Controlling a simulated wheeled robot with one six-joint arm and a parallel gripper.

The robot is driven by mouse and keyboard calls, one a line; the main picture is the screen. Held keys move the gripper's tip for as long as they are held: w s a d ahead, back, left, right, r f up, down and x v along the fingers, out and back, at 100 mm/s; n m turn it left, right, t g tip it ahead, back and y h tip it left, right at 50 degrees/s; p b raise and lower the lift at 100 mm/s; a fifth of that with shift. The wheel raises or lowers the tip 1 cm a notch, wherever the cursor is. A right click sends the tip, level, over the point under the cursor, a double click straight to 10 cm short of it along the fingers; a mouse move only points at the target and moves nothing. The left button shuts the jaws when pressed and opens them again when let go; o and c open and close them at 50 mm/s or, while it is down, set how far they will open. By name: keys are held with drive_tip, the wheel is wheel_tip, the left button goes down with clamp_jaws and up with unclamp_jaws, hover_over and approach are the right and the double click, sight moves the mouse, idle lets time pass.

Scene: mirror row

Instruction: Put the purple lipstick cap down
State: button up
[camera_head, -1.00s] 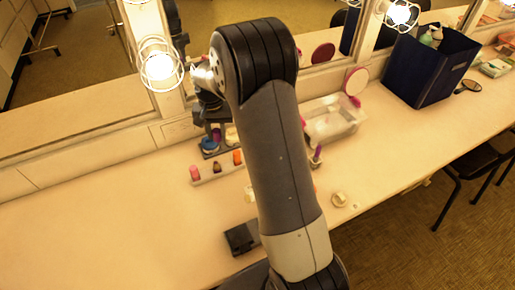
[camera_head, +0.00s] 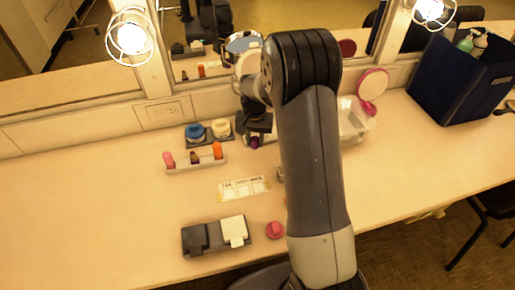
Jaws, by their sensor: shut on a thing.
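My gripper (camera_head: 256,132) points down over the back of the counter, just right of the jars and close to the mirror wall. It is shut on the small purple lipstick cap (camera_head: 255,142), whose lower part shows under the dark fingers. I cannot tell whether the cap touches the surface below. A white lipstick holder (camera_head: 209,164) stands to the left, with a pink, a dark and an orange lipstick in it. A pale label strip (camera_head: 244,187) with marked squares lies on the counter in front of the gripper.
A blue jar (camera_head: 195,131) and a cream jar (camera_head: 221,127) stand on a dark tray. A black case (camera_head: 201,239) and a pink round item (camera_head: 275,230) lie nearer. A clear bin (camera_head: 355,120) and a navy bin (camera_head: 462,85) stand right. The left counter is clear; my arm hides part.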

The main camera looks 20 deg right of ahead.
sight(255, 155)
drive_tip(key=shift+f, duration=2.15)
drive_tip(key=shift+f, duration=0.1)
drive_tip(key=o, duration=0.9)
drive_tip(key=shift+o, duration=0.2)
wheel_tip(255, 155, up, 12)
drive_tip(key=shift+r, duration=0.15)
